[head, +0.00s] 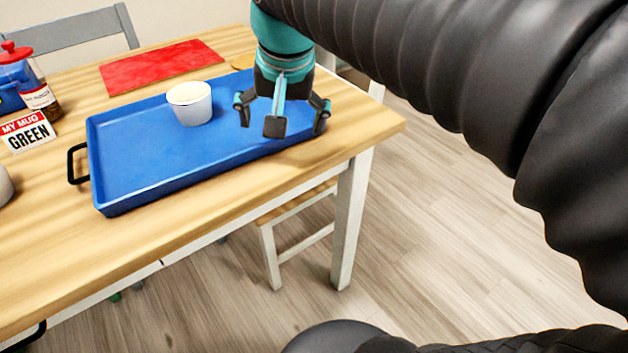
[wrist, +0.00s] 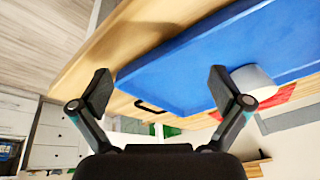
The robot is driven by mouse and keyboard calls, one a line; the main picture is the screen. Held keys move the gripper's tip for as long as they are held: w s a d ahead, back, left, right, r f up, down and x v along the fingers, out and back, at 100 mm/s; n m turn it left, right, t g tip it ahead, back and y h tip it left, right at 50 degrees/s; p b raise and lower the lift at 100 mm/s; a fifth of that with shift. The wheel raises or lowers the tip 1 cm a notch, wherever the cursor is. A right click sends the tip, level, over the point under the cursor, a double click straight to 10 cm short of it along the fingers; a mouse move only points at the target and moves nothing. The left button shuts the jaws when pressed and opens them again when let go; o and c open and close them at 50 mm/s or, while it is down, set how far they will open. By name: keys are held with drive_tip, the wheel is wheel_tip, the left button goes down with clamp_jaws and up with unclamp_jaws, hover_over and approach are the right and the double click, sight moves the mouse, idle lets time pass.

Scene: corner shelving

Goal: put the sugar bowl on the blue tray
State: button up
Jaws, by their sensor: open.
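A white, round, open bowl (head: 190,103), which looks like the sugar bowl, stands upright on the blue tray (head: 140,170), toward its far side. My gripper (head: 281,115) is open and empty, above the tray's right end, to the right of the bowl and apart from it. In the wrist view my gripper (wrist: 160,90) has its fingers spread with nothing between them. The blue tray (wrist: 180,68) shows beyond the fingers, and the white bowl (wrist: 252,78) is partly hidden behind the right finger.
The wooden table (head: 195,217) carries a red mat (head: 160,66) behind the tray. At the left are a blue pot with a red lid (head: 15,72), a jar (head: 40,98) and a "MY MUG GREEN" sign (head: 27,131). A chair (head: 75,32) stands behind the table.

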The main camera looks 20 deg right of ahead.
drive_tip(key=s+d+f+n+t, duration=0.1)
drive_tip(key=s+d+f+n, duration=0.2)
drive_tip(key=s+f, duration=0.7)
drive_tip(key=shift+s+d+f+n+t, duration=0.15)
drive_tip(key=shift+d+f+n+t, duration=0.2)
drive_tip(key=shift+f+n, duration=0.3)
idle(0.5)
